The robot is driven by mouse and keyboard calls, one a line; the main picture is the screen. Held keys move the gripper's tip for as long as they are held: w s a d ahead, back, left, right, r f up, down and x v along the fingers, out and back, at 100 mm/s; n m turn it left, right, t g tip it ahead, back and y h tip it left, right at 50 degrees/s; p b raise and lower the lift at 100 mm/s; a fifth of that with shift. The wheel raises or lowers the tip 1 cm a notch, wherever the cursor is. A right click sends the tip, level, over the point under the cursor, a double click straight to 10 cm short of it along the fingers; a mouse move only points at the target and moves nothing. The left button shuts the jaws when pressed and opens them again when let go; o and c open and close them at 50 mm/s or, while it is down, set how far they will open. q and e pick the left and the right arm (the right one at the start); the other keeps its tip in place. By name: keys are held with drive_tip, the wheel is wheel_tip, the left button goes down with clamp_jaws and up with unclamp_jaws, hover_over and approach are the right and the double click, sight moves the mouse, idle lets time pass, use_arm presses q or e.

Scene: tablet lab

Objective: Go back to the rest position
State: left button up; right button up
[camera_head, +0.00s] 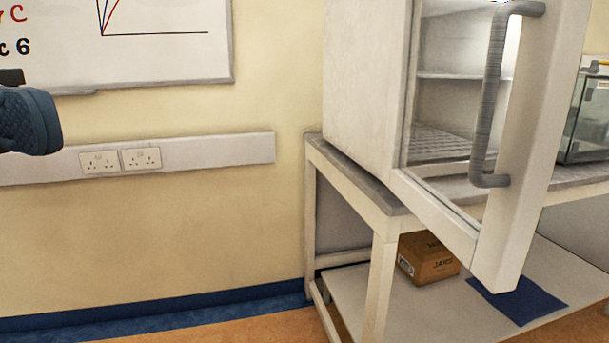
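A dark blue-grey, textured part (28,121) juts in at the left edge of the head view, in front of the wall. It appears to be part of my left gripper; the rest is cut off by the frame, and whether its fingers are open or shut cannot be told. Nothing is seen held in it. It is well apart from the cabinet and bench. My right gripper is not in view.
A white cabinet (364,75) stands on a bench (383,280) at right. Its glazed door (532,130), with a grey handle (490,95), juts toward me. A cardboard box (428,259) and blue sheet (517,299) lie on the lower shelf. Floor at left is clear.

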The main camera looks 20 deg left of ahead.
use_arm(q)
drive_tip(key=w+d+f+n+t+y, duration=0.1)
drive_tip(key=w+d+f+t, duration=0.15)
drive_tip(key=w, duration=0.55)
drive_tip(key=w+d+f+n+t+y, duration=0.1)
drive_tip(key=w+d+f, duration=0.25)
drive_tip(key=w, duration=0.35)
drive_tip(key=w+d+f+n+t+y, duration=0.15)
drive_tip(key=w+f, duration=0.25)
drive_tip(key=w, duration=0.4)
drive_tip(key=w+d+f+m+y, duration=0.1)
drive_tip(key=w+d+f+y, duration=0.1)
drive_tip(key=w+f, duration=0.8)
drive_tip(key=w+d+f+m+y, duration=0.1)
drive_tip(key=w+f+y, duration=0.35)
drive_tip(key=f, duration=0.85)
wheel_tip(320, 180, down, 29)
drive_tip(key=w+a+m+g+y, duration=0.1)
drive_tip(key=a+m+y, duration=0.15)
drive_tip(key=m, duration=0.35)
drive_tip(key=s+d+f+m+g+y, duration=0.1)
drive_tip(key=s+d+f+m+g, duration=0.1)
drive_tip(key=s+f+m, duration=0.9)
drive_tip(key=s+f, duration=0.5)
drive_tip(key=f, duration=0.4)
drive_tip(key=shift+s+d+g, duration=0.25)
drive_tip(key=shift+s+g, duration=0.1)
drive_tip(key=shift+g, duration=0.05)
